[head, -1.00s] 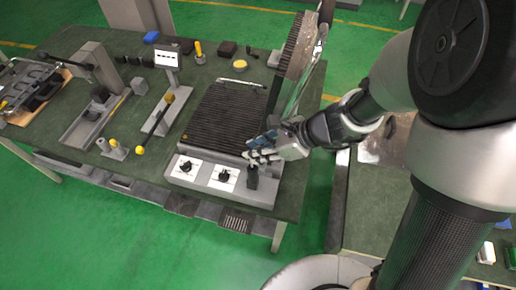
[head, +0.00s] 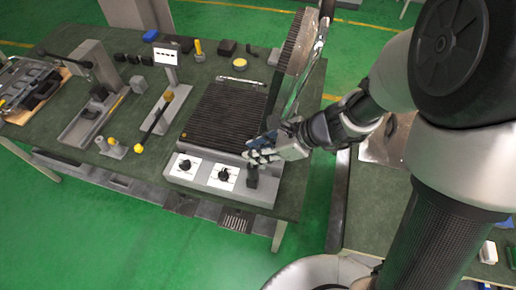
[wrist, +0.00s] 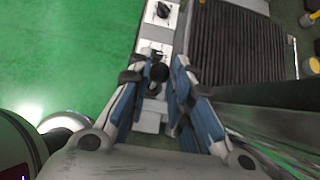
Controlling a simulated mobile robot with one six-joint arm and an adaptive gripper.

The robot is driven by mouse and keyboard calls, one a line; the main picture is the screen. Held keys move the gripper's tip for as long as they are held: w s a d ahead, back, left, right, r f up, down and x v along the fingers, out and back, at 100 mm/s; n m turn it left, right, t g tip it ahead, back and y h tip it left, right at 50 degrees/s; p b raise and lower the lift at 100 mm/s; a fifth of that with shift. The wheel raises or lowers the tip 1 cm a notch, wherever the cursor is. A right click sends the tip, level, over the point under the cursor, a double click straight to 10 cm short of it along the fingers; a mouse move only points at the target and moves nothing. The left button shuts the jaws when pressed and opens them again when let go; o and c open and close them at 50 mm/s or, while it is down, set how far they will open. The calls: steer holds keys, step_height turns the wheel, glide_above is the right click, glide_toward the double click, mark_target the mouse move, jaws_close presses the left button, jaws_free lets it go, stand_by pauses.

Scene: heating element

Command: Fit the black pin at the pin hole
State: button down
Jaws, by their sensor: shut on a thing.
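My gripper (head: 252,154) is over the front right part of the grey heating unit (head: 262,193), its fingers pointing left. It is shut on the black pin (head: 252,177), which shows as a dark upright piece just below the fingers at the unit's front panel. In the wrist view the pin's round black end (wrist: 158,73) sits between the two blue-padded fingers (wrist: 155,88). The pin hole cannot be made out; the pin and fingers cover that part of the panel. I cannot tell whether the pin is seated.
Two black knobs on white plates, the left one (head: 184,165) and the middle one (head: 222,174), sit left of the pin. A ribbed dark plate (head: 225,115) lies behind. A tall upright brush-like part (head: 297,45) stands behind my gripper. Other fixtures fill the table's left.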

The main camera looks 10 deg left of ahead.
steer(key=shift+f+b, duration=1.25)
steer(key=shift+f, duration=0.2)
steer(key=c, duration=1.4)
jaws_free()
steer(key=shift+o, duration=0.2)
steer(key=shift+r, duration=0.1)
steer(key=v, duration=1.2)
steer(key=s+d+r+n+t+h, duration=0.2)
steer(key=s+d+r+n+h, duration=0.2)
steer(key=n, duration=0.5)
steer(key=s+d+r+n+t+h, duration=0.1)
steer(key=s+d+r+n+h, duration=0.2)
steer(key=s+d+n, duration=0.6)
steer(key=shift+s+d+r+n+t+h, duration=0.25)
steer(key=shift+s+r+n+t+h, duration=0.15)
steer(key=shift+h, duration=0.6)
